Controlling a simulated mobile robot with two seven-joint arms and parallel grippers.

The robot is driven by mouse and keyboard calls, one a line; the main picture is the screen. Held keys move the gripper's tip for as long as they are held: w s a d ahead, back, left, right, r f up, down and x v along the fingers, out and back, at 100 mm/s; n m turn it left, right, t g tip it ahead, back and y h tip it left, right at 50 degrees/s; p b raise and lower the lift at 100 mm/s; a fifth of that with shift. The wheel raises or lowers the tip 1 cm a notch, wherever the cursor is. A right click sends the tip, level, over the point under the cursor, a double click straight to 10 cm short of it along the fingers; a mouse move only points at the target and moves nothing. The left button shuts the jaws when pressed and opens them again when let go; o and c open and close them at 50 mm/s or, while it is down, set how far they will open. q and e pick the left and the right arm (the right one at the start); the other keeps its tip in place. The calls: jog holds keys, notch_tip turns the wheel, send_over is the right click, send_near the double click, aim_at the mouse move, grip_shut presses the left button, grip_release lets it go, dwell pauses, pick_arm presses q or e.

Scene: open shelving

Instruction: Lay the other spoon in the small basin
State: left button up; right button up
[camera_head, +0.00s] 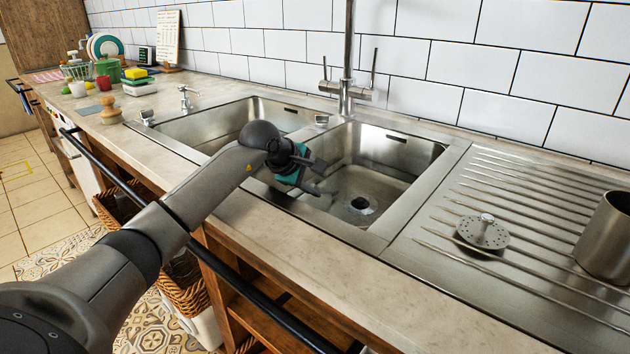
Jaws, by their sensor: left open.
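The steel sink has two basins side by side. The right basin (410,160) shows its floor and a round drain (361,205). The left basin (205,125) is partly hidden by my left arm. I cannot tell for sure from this angle which basin is the smaller. My left gripper (322,178) is open, over the near left part of the right basin, close to the divider. No object shows between its fingers. I cannot make out a spoon in either basin; the arm and front rim hide parts of both. My right gripper is not in view.
A tall tap (346,85) stands behind the divider. A strainer plug (483,232) and a steel cup (607,238) stand on the ribbed drainboard (440,265) at right.

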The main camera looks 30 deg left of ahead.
pick_arm(q)
jog(key=shift+s+r, duration=0.15)
jog(key=shift+r, duration=0.1)
jog(key=d+p+v, duration=0.1)
jog(key=p+v, duration=0.2)
jog(key=v, duration=1.1)
jog(key=shift+s+a+r, duration=0.15)
jog(key=shift+s+a, duration=0.1)
jog(key=shift+a, duration=0.2)
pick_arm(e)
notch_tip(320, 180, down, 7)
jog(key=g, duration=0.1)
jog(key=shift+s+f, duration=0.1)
